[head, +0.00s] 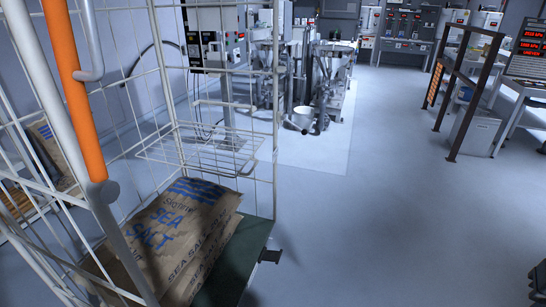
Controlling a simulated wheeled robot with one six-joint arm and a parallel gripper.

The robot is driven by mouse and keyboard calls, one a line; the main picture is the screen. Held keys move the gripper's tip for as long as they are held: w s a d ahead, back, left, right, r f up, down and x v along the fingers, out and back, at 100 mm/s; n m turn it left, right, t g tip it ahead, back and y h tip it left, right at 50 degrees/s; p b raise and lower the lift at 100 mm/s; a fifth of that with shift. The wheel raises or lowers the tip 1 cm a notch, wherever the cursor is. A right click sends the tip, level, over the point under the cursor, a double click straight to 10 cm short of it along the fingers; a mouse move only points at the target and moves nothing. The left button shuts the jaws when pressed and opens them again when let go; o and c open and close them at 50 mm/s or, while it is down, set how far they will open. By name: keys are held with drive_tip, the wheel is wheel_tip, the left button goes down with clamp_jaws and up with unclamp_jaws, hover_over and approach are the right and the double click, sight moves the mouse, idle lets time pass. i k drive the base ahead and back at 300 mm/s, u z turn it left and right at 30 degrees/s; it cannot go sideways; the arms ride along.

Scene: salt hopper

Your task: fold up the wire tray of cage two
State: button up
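A white wire roll cage (275,110) fills the left of the head view, close to me. No number shows on it, so I cannot tell if it is cage two. Its wire tray (190,152) lies about level across the far part of the cage, above the sacks and apart from them. The tray looks empty. Brown paper sacks (165,225) marked "SEA SALT" are stacked on the cage's dark green base (243,252). A thick orange sleeve (77,90) is on the near left post. My gripper is not in view.
More sacks (48,140) show behind the cage's left side. Metal machinery with a hopper (305,85) stands beyond the cage. A dark frame with posts (462,90) and a display console (528,50) stand at right. The pale floor (390,210) in the middle is clear.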

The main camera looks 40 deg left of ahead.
sight(249, 173)
drive_tip(key=u, duration=0.6)
drive_tip(key=i, duration=1.4)
drive_tip(key=u, duration=0.8)
